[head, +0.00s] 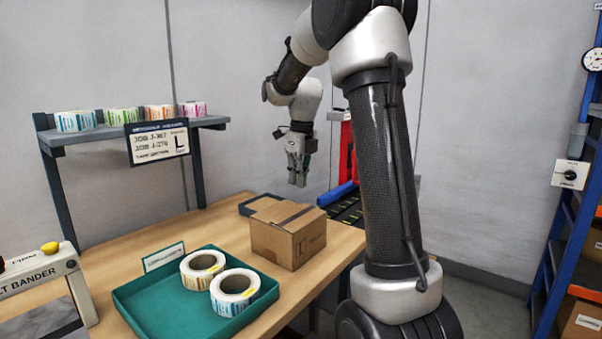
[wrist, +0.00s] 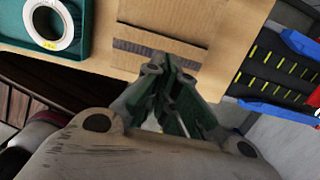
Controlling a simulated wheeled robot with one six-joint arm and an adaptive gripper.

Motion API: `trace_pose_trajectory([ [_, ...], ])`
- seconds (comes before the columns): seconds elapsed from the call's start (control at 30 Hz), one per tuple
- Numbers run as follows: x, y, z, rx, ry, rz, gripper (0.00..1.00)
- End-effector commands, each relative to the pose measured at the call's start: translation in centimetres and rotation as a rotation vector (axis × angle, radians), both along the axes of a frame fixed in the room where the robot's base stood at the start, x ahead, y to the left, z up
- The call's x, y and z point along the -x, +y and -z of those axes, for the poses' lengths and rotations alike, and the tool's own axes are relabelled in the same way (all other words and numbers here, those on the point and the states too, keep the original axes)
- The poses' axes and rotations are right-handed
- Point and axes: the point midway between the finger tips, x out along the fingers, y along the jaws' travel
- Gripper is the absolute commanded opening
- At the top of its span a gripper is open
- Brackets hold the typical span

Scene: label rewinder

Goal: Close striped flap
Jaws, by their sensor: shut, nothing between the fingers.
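A cardboard box (head: 301,244) stands on the wooden table. The striped flap (head: 297,214), brown with a dark band, lies across its top and looks nearly flat; I cannot tell whether it is fully down. In the wrist view the dark band of the striped flap (wrist: 135,48) runs across the box top, partly hidden by my fingers. My gripper (head: 298,184) points down, shut and empty, above and behind the box in the head view. In the wrist view the fingertips of my gripper (wrist: 165,70) overlap the image of the box; contact is not visible.
A green tray (head: 137,295) with two label rolls (head: 234,291) sits left of the box. A dark flat tray (head: 258,204) lies behind it. A conveyor with yellow marks (head: 348,212) and blue rails is at the back right. A shelf (head: 95,133) with rolls hangs at left.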

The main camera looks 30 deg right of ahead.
Motion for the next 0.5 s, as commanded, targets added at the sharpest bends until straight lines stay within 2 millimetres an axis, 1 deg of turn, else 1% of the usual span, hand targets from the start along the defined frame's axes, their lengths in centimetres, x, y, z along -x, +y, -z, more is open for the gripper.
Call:
trace_pose_trajectory([
  [0.03, 0.0, 0.1, 1.2, 0.000, 0.004, 0.000, 0.00],
  [0.2, -0.4, 0.2, 4.8, 0.000, 0.004, 0.000, 0.00],
  [0.33, -0.6, 0.3, 7.0, -0.001, 0.004, 0.000, 0.00],
  [0.5, -0.9, 0.3, 8.8, -0.001, 0.001, 0.000, 0.00],
])
